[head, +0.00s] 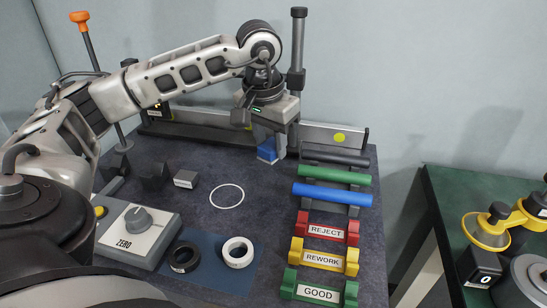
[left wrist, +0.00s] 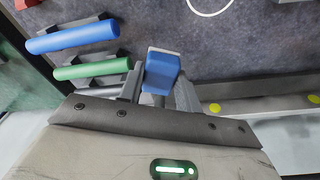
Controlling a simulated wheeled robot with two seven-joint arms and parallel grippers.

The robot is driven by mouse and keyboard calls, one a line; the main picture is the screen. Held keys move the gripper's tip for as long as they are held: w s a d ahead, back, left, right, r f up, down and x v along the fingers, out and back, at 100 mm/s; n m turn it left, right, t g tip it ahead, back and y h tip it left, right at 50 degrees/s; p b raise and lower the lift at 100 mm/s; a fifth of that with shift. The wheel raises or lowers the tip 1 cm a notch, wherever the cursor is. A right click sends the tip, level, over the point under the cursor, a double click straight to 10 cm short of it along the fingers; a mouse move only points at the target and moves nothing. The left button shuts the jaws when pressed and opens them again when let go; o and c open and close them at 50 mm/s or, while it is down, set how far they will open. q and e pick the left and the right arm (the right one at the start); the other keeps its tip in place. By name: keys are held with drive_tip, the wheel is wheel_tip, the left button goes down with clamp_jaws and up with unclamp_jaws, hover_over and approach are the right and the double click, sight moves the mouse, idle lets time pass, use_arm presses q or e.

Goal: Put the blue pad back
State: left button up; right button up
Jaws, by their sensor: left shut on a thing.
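The blue pad (head: 267,150) is a small blue block with a pale end face. My left gripper (head: 270,137) is shut on it near the back of the dark table mat. In the left wrist view the pad (left wrist: 163,70) sits between the two grey fingers (left wrist: 160,92) and sticks out beyond them. Part of the pad is hidden by the fingers. I cannot tell whether its underside touches the mat or a holder. My right gripper is not in view.
A post (head: 297,60) stands just behind my left gripper. Black, green and blue rollers (head: 333,194) lie in a rack to the right. REJECT, REWORK and GOOD holders (head: 322,259) stand in front. A white ring (head: 227,196) lies on open mat. A ZERO dial box (head: 138,234) is at left.

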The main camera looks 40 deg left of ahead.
sight(271, 139)
use_arm(q)
drive_tip(key=shift+w+a+f, duration=0.3)
drive_tip(key=shift+w+f, duration=0.15)
drive_tip(key=shift+f, duration=0.15)
drive_tip(key=shift+w+a+f, duration=0.3)
drive_tip(key=shift+w+f, duration=0.1)
drive_tip(key=shift+f, duration=0.2)
drive_tip(key=f, duration=0.3)
drive_tip(key=shift+w+a+f, duration=0.1)
drive_tip(key=shift+w+a, duration=0.1)
drive_tip(key=shift+w, duration=0.1)
drive_tip(key=shift+f, duration=0.4)
drive_tip(key=shift+f, duration=0.1)
drive_tip(key=o, duration=1)
